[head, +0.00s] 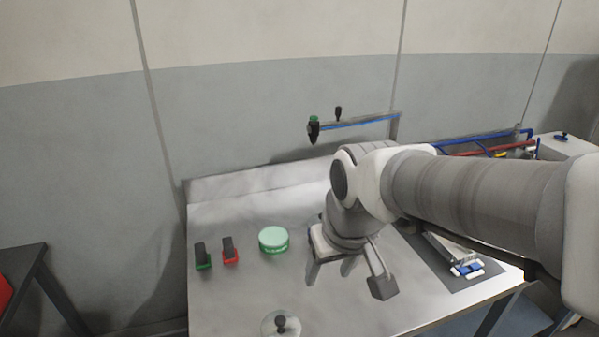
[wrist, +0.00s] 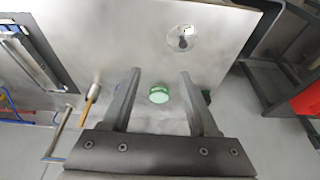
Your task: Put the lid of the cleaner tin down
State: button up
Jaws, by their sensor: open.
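A round green tin (head: 273,241) with a pale green top stands on the metal table, left of my gripper in the head view. In the wrist view the tin (wrist: 158,94) shows between the fingers, lower on the table and apart from them. I cannot tell whether its pale top is a lid. A pale round disc (head: 270,327) with a dark knob lies at the table's near edge; the disc also shows in the wrist view (wrist: 174,44). My gripper (head: 329,274) is open and empty above the table; its fingers also show in the wrist view (wrist: 160,72).
A green clamp-like piece (head: 203,257) and a red one (head: 230,251), both with black handles, stand left of the tin. A dark mat (head: 478,280) with small parts lies to the right. A bracket (head: 360,123) rises at the back. The table's left front is bare.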

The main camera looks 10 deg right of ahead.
jog(key=s+d+r+m+t, duration=0.2)
jog(key=s+d+r, duration=0.1)
jog(key=s, duration=0.4)
jog(key=shift+d+r+h, duration=0.35)
jog(key=shift+d+h, duration=0.05)
jog(key=shift+d, duration=0.45)
jog(key=shift+r+p, duration=0.3)
